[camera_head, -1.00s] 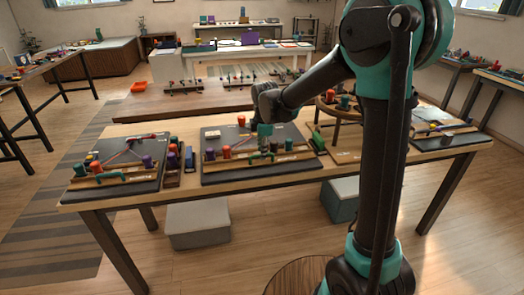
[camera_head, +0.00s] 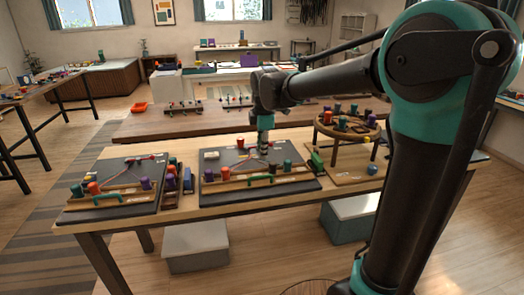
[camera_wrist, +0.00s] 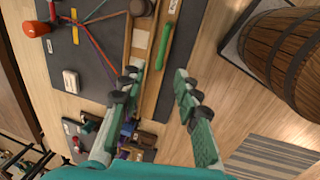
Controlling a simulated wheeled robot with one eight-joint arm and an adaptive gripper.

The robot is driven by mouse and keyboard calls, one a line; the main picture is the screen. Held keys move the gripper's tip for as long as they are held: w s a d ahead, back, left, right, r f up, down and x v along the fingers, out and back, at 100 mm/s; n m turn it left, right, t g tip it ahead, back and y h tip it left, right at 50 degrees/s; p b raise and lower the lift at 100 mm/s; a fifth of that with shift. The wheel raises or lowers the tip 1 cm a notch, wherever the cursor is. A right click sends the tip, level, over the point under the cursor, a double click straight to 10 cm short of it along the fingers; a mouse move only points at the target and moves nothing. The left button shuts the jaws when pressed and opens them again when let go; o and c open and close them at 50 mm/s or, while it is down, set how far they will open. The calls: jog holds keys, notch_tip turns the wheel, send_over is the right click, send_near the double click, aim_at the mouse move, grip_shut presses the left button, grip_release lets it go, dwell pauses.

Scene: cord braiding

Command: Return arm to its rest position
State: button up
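My gripper (camera_head: 263,150) hangs over the far part of the middle dark mat (camera_head: 212,186) on the workbench. In the wrist view its two fingers (camera_wrist: 157,84) stand apart with nothing between them. A wooden strip with a green handle (camera_wrist: 165,45) lies beyond the fingers. Cords (camera_wrist: 95,40) fan out on the mat, with an orange-red bobbin (camera_wrist: 38,28) at one end. In the head view, orange (camera_head: 224,173) and teal (camera_head: 287,166) bobbins stand along the strip. My arm reaches in from the right, raised and bent.
A second dark mat (camera_head: 90,213) with bobbins lies at the left. A round wooden stand (camera_head: 346,134) holding bobbins is to the right of my gripper. Bins (camera_head: 195,247) sit under the bench. The wrist view shows a wooden barrel (camera_wrist: 285,60).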

jog(key=s+d+f+m+t, duration=0.1)
jog(key=s+d+f+m, duration=0.8)
jog(key=d, duration=0.3)
jog(key=s+d+f+m+t, duration=0.1)
jog(key=s+d+f+m, duration=0.8)
jog(key=s+d+m, duration=0.3)
jog(key=shift+s+h, duration=0.2)
jog(key=shift+h, duration=0.1)
